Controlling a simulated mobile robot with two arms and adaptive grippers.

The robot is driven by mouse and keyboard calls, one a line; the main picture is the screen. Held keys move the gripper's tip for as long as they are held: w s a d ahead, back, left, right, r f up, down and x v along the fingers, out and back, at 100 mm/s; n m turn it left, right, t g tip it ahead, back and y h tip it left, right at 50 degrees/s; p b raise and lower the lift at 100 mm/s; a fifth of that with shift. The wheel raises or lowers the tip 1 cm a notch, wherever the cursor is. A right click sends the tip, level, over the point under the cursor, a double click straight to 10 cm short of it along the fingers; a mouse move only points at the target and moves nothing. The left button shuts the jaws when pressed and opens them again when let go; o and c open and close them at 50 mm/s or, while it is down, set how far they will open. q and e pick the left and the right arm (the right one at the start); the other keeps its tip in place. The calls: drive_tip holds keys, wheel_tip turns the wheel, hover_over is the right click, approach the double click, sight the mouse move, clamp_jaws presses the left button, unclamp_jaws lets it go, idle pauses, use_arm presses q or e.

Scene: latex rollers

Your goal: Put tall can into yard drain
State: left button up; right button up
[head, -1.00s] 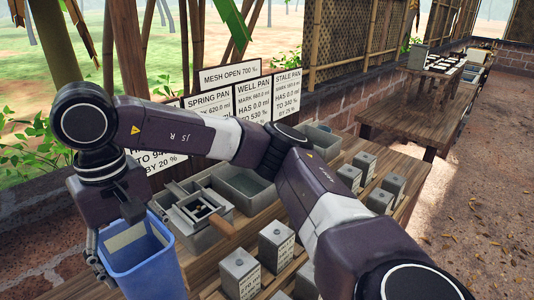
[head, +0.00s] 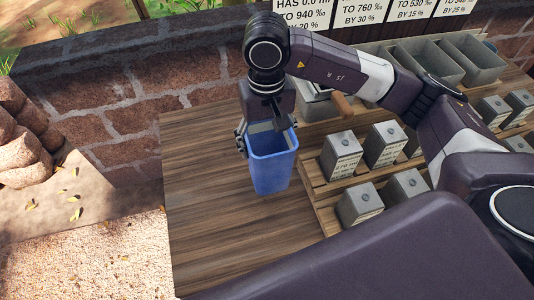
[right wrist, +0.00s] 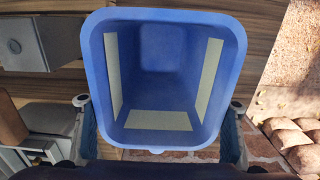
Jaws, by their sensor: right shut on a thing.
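A tall blue can (head: 271,168), square and open-topped, is upright over the left end of the wooden table. My right gripper (head: 266,128) is shut on it near the rim. In the right wrist view the can (right wrist: 160,75) shows its empty inside with pale strips on the walls, and the fingers (right wrist: 160,105) lie on either side of it. I cannot tell whether its base touches the table. No yard drain can be made out. My left gripper is not in view.
The table (head: 205,215) has bare wood left of and in front of the can. Several grey labelled blocks (head: 342,157) stand on a rack to the right, grey pans (head: 437,62) behind. A brick wall (head: 130,105) runs behind; sacks (head: 20,140) lie far left.

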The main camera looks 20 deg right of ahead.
sight(265, 149)
drive_tip(key=shift+f, duration=1.4)
wheel_tip(265, 149, down, 3)
drive_tip(key=shift+f+p, duration=0.15)
drive_tip(key=shift+p, duration=0.4)
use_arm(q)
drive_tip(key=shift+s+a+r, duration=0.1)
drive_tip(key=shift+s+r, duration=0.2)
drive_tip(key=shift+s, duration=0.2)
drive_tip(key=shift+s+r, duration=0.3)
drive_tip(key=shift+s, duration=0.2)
use_arm(e)
drive_tip(key=shift+f+b, duration=0.2)
drive_tip(key=shift+b, duration=0.1)
drive_tip(key=o, duration=1.3)
drive_tip(key=shift+c, duration=0.2)
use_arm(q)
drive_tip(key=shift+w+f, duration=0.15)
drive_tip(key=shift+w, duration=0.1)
use_arm(e)
drive_tip(key=shift+r, duration=0.15)
